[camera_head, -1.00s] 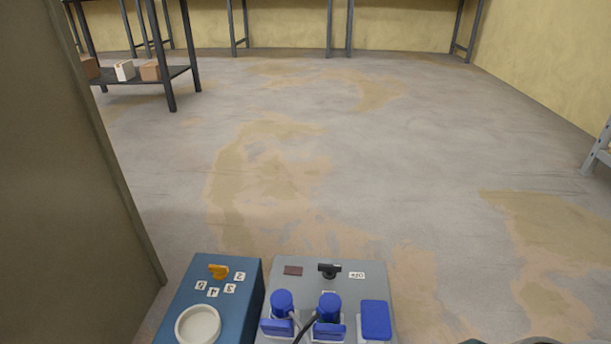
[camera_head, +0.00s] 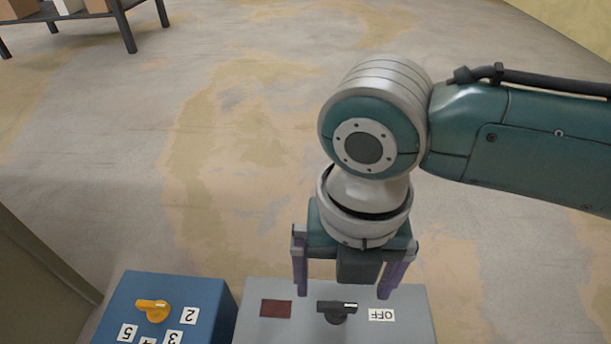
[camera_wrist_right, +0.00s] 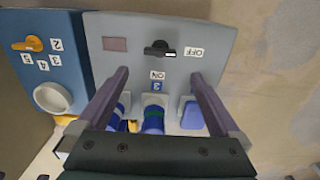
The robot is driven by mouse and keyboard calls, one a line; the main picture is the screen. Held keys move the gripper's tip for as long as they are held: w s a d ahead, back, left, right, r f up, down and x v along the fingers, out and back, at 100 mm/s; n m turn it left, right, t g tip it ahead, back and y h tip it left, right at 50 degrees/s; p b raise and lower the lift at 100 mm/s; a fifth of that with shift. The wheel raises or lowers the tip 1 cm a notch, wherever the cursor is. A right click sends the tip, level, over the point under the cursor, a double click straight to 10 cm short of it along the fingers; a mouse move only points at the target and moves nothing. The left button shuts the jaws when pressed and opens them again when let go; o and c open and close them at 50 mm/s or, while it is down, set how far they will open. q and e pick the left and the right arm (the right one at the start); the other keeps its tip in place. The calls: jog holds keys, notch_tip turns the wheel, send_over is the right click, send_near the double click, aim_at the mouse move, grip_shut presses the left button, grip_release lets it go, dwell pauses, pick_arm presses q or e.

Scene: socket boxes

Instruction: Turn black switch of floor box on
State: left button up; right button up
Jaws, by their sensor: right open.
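The grey floor box (camera_head: 258,331) sits at the bottom of the head view, with a black switch (camera_head: 337,312) on its top face. The switch lies crosswise, its marked end towards the OFF label (camera_head: 381,314). In the right wrist view the black switch (camera_wrist_right: 160,49) also lies sideways towards OFF (camera_wrist_right: 197,52), with the ON label (camera_wrist_right: 158,75) beside it. My right gripper (camera_head: 342,294) is open and empty, its fingers spread to either side of the switch in the head view. The fingers appear above the box; contact cannot be told. My left gripper is not in view.
A blue box (camera_head: 200,293) with an orange switch (camera_head: 153,310) and number labels stands left of the grey box. Blue plugs (camera_wrist_right: 153,118) and a blue cover (camera_wrist_right: 192,116) sit on the grey box. A dark panel (camera_head: 40,265) rises at left.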

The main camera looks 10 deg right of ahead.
aim_at(338, 305)
jog(key=f+b, duration=0.1)
jog(key=f, duration=0.1)
jog(key=f+b, duration=0.2)
jog(key=w+f+b, duration=0.1)
jog(key=f+b, duration=0.1)
jog(key=shift+d+f, duration=0.1)
jog(key=shift+f, duration=0.2)
jog(key=shift+s+f+b, duration=0.15)
jog(key=shift+f+b, duration=0.25)
jog(key=shift+f, duration=0.05)
jog(key=shift+r, duration=0.1)
jog(key=shift+c, duration=0.2)
jog(key=shift+c, duration=0.7)
jog(key=c, duration=1.2)
